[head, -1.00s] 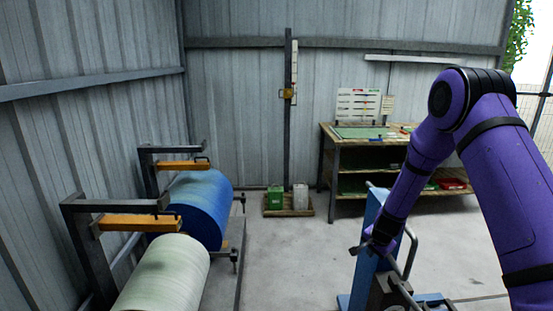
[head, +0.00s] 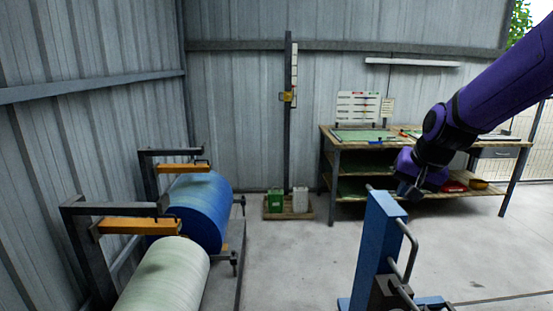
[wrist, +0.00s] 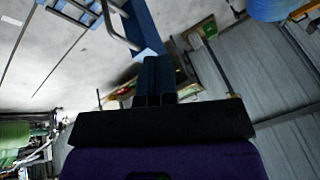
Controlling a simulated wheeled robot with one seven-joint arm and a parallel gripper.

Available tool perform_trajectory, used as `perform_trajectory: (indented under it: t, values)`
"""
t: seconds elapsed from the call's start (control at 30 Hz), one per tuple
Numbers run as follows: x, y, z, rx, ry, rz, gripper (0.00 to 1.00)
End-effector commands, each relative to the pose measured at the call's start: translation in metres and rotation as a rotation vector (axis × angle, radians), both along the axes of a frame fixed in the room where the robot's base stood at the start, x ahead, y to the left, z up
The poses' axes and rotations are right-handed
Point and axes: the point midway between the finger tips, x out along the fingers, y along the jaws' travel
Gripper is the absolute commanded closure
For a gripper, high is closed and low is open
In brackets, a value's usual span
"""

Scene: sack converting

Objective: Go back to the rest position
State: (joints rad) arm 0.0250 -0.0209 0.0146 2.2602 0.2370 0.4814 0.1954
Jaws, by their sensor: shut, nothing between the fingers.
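My purple arm reaches in from the upper right in the head view. My gripper (head: 408,192) hangs near its end, just above and to the right of the top of a blue post (head: 378,240). It looks small and dark there, apart from the post as far as I can tell. In the wrist view my gripper (wrist: 158,62) shows two dark fingers side by side, shut with nothing between them. The blue post (wrist: 142,27) lies past the fingertips in that view.
The blue post has a grey bar handle (head: 410,250) on its right side. A workbench (head: 334,160) with shelves stands behind my gripper. A blue roll (head: 205,205) and a pale roll (head: 170,275) sit on stands at left. The floor (head: 290,260) between is clear.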

Motion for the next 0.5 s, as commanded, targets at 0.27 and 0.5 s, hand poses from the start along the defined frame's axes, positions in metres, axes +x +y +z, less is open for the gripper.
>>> perform_trajectory:
  t: [0.27,0.5]
  values:
    - [-0.081,0.0,0.051,-0.073,-0.028,0.121,1.0]
    - [-0.152,-0.003,0.076,-0.147,-0.041,0.214,1.0]
